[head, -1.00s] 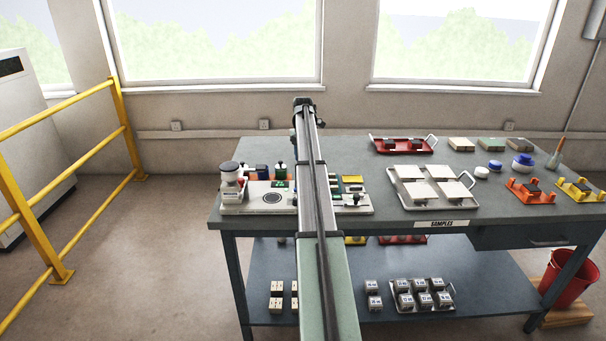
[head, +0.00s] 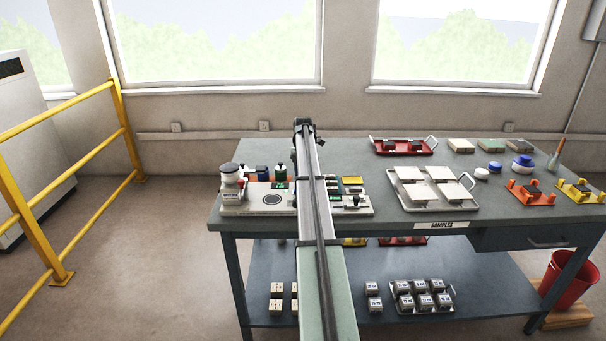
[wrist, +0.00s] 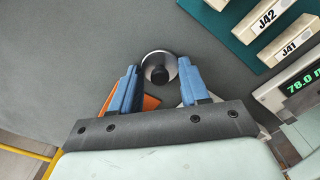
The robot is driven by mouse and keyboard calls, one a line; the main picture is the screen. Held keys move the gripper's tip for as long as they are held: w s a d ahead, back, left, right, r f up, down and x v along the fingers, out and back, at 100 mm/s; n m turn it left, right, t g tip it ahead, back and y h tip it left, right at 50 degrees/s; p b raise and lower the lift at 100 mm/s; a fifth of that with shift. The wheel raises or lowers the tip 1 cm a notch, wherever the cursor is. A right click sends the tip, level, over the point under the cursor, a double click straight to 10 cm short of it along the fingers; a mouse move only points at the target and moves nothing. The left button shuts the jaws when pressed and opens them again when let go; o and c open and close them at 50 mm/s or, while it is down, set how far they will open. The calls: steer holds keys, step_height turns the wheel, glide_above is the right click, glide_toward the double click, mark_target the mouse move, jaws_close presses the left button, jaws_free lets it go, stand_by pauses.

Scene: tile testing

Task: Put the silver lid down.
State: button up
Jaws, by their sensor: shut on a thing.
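The silver lid (wrist: 150,66) is a round, shiny disc with a black knob (wrist: 159,74) on top. It shows in the wrist view between the blue fingertips of my gripper (wrist: 157,80), which is shut on it. Grey bench top shows around the lid; I cannot tell whether the lid touches it. An orange thing (wrist: 150,103) and a pale edge show partly behind the fingers. In the head view my arm hides the lid and the fingers.
The grey bench (head: 300,222) carries a white jar (head: 231,184) at left and a tray of pale tiles (head: 432,205) at right. In the wrist view, blocks marked J42 (wrist: 257,33) and J41 (wrist: 291,49) and a green-digit display (wrist: 302,80) lie right of my gripper.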

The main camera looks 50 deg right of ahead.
steer(key=o, duration=1)
step_height(320, 180, up, 12)
steer(key=shift+r, duration=0.1)
stand_by(0.5)
